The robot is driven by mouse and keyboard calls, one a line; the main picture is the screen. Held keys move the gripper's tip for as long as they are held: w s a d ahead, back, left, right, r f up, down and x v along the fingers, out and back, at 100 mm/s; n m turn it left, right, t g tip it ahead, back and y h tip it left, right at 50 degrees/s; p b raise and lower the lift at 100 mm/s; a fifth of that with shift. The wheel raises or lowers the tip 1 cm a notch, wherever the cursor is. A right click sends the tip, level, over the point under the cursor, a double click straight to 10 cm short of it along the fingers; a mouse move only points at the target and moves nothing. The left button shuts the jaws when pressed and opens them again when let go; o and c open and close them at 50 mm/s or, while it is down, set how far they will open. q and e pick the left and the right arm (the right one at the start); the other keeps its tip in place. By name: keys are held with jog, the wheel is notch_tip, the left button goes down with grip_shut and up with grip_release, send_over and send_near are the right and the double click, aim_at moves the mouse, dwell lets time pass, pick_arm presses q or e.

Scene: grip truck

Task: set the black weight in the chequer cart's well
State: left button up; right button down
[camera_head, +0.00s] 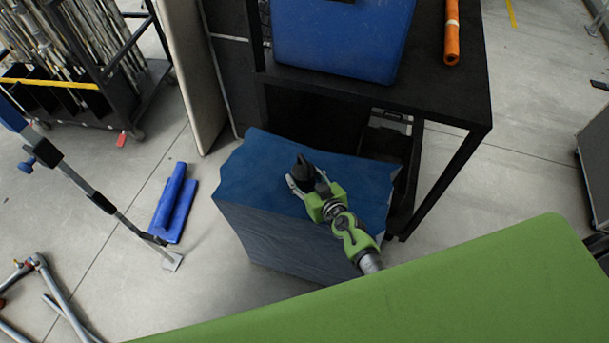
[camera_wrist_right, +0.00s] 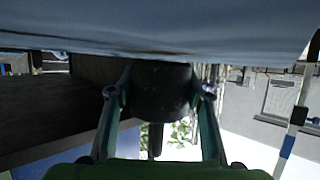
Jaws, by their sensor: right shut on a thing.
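The black weight (camera_head: 303,173) is at the blue cloth-like top of a block (camera_head: 245,178). My right gripper (camera_head: 308,181) is shut on it, with a finger on either side. In the right wrist view the weight (camera_wrist_right: 160,92) sits between the two fingers (camera_wrist_right: 160,100), close to the blue surface (camera_wrist_right: 160,32). I cannot tell whether it touches that surface. No chequer cart or well can be made out in either view. My left gripper is not in view.
A black table (camera_head: 468,95) with a blue case (camera_head: 340,38) and an orange roll (camera_head: 452,35) stands behind the block. A blue object (camera_head: 174,205) lies on the floor at left, near a stand (camera_head: 110,208). A rack of poles (camera_head: 90,82) is at upper left.

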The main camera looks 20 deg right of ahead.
jog(key=shift+w, duration=0.2)
dwell(0.3)
jog(key=c, duration=1.2)
grip_release()
jog(key=shift+s+f, duration=0.2)
jog(key=shift+f, duration=0.2)
jog(key=shift+c, duration=0.2)
jog(key=shift+o, duration=0.9)
jog(key=shift+s+r, duration=0.1)
